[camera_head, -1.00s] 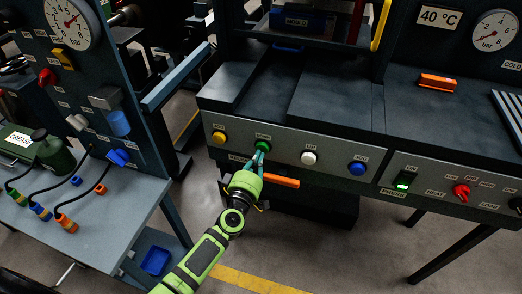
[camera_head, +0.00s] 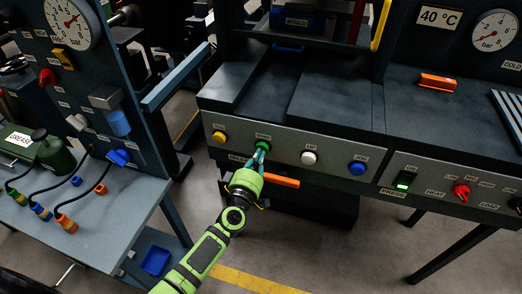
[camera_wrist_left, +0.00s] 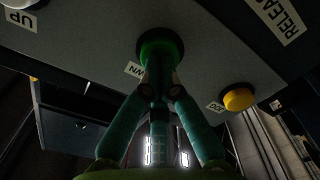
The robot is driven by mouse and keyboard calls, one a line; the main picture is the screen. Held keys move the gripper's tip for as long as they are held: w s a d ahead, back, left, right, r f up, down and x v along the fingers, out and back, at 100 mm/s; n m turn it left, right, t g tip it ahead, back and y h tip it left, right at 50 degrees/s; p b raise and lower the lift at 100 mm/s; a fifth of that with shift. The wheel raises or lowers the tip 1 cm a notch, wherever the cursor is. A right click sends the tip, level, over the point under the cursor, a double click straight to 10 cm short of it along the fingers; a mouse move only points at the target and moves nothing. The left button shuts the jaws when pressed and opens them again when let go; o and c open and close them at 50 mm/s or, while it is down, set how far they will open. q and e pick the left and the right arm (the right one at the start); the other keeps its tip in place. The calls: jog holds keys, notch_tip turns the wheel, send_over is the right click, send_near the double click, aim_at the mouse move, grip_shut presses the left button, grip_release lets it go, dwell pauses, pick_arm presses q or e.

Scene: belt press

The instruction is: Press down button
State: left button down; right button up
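The green button (camera_head: 263,145) sits on the grey front panel of the press, second from the left. In the left wrist view the green button (camera_wrist_left: 160,45) is above the fingers, beside a partly covered label that seems to read DOWN. My left gripper (camera_head: 260,154) is just in front of it, fingers pointing up at it. In the wrist view the teal fingers (camera_wrist_left: 159,78) converge to closed tips at the button's lower edge, with nothing between them. The tips look touching or nearly touching; the exact contact is hidden. My right gripper is not in view.
A yellow button (camera_head: 219,137) is left of the green one; a white button (camera_head: 309,158) and a blue button (camera_head: 357,168) are to its right. An orange handle (camera_head: 282,181) sits just below the panel. A side bench (camera_head: 95,225) stands at left.

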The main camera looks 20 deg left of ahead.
pick_arm(q)
jog(key=shift+w, duration=0.6)
dwell(0.3)
jog(key=shift+s, duration=0.15)
jog(key=s+p, duration=0.1)
jog(key=s, duration=0.4)
jog(key=shift+s+a, duration=0.1)
jog(key=shift+s, duration=0.05)
dwell(0.5)
dwell(0.5)
jog(key=s+f+m+g, duration=0.3)
jog(key=s+f, duration=0.2)
jog(key=f, duration=0.4)
jog(key=s+f+m+g+h, duration=0.1)
jog(key=s+f+m+g, duration=0.1)
jog(key=s+f, duration=0.55)
jog(key=s+f+m+g, duration=0.3)
jog(key=f, duration=0.8)
jog(key=s+a+f+m+g, duration=0.2)
jog(key=s+f+g, duration=0.1)
jog(key=s, duration=0.7)
jog(key=s+a+f+m+g+y, duration=0.1)
jog(key=s+a+f+m+g, duration=0.1)
jog(key=s+f, duration=0.4)
jog(key=s+a+f+m+g, duration=0.2)
jog(key=s+f+g, duration=0.2)
jog(key=s, duration=1.1)
jog(key=shift+s+f+y, duration=0.15)
jog(key=shift+f+y, duration=0.15)
jog(key=shift+f, duration=0.3)
